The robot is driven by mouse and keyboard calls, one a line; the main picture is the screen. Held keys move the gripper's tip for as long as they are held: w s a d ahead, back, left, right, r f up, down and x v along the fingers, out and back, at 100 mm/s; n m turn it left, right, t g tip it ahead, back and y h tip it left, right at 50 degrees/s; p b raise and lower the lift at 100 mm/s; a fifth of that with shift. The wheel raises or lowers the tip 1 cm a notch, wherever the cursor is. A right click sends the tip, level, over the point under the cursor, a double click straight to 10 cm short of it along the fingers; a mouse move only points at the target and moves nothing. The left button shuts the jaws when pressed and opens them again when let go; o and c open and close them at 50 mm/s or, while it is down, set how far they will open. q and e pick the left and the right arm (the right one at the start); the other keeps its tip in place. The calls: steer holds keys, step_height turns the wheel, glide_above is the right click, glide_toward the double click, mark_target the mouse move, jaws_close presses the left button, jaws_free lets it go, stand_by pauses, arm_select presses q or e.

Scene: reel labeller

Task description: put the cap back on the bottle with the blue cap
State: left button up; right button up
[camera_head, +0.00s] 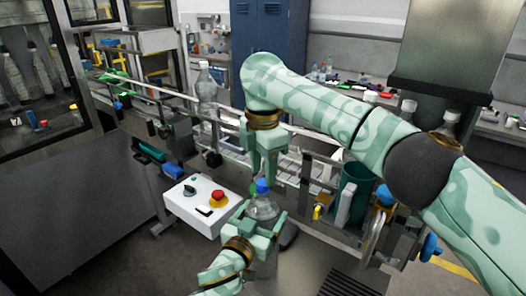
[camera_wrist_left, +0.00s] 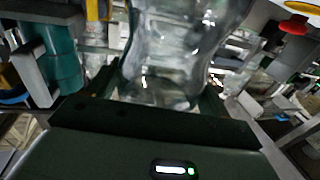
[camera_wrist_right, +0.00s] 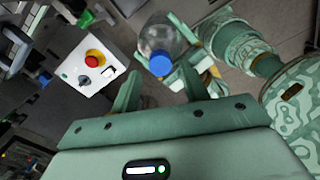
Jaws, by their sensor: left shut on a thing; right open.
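A clear bottle (camera_head: 263,208) stands upright in my left gripper (camera_head: 263,218), whose fingers are shut around its body. A blue cap (camera_head: 262,186) sits at the top of this bottle; whether it is fully seated cannot be told. The bottle (camera_wrist_left: 185,45) fills the upper middle of the left wrist view, its top cut off. My right gripper (camera_head: 263,172) points down just above the cap, open and empty. In the right wrist view the cap (camera_wrist_right: 160,64) shows beyond and between the open fingers, with the clear bottle (camera_wrist_right: 160,38) behind it.
A white control box (camera_head: 200,205) with a red button (camera_head: 218,196) stands left of the held bottle. Behind runs a railed conveyor with a tall clear bottle (camera_head: 206,85). A dark teal bin (camera_head: 355,185) and machine parts are close on the right.

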arm_select(q)
steer(key=shift+f, duration=0.1)
arm_select(e)
steer(key=shift+f, duration=1.3)
jaws_close()
steer(key=m, duration=0.5)
steer(key=shift+o, duration=0.4)
jaws_free()
steer(key=shift+r, duration=2.25)
steer(key=shift+c, duration=0.4)
